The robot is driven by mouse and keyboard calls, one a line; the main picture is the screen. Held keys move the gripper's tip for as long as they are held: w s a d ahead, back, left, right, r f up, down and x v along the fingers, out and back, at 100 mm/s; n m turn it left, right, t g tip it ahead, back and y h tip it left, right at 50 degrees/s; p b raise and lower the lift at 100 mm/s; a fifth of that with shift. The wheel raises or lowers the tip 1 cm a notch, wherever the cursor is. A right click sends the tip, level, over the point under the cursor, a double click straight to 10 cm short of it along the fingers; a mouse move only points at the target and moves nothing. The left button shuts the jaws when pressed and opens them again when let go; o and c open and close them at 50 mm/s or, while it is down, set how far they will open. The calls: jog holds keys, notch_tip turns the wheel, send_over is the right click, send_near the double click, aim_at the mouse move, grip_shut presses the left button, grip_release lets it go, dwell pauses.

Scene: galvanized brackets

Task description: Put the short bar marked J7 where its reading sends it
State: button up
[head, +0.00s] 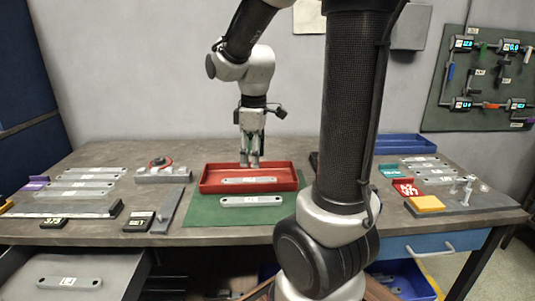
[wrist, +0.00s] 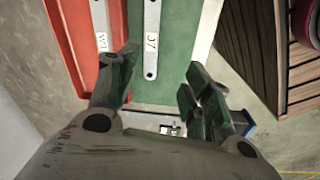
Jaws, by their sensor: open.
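The short bar marked J7 (wrist: 152,38) lies on the green mat. In the head view the bar on the mat (head: 251,201) lies in front of the red tray (head: 297,180); its label is too small to read there. A second labelled bar (wrist: 103,20) lies inside the red tray, also seen in the head view (head: 249,181). My gripper (head: 250,163) is open and empty, pointing down above the tray's back part. In the wrist view its fingers (wrist: 160,78) are spread, with the J7 bar beyond and between them.
Several bars (head: 90,177) lie at the left, near two small dark readouts (head: 53,223) (head: 138,222). An open drawer (head: 112,288) at lower left holds one bar (head: 68,283). A tool board (head: 480,120) hangs behind.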

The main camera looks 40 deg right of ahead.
jog(key=s+a+r+m+t, duration=0.1)
jog(key=s+r+m, duration=0.2)
jog(key=s, duration=0.4)
jog(key=s+a+r+m+t, duration=0.1)
jog(key=s+r+m+t, duration=0.1)
jog(key=s+r+m, duration=0.2)
jog(key=s+m, duration=0.1)
jog(key=s, duration=0.2)
jog(key=shift+a+m, duration=0.25)
jog(key=shift+m, duration=0.15)
jog(key=shift+r, duration=0.1)
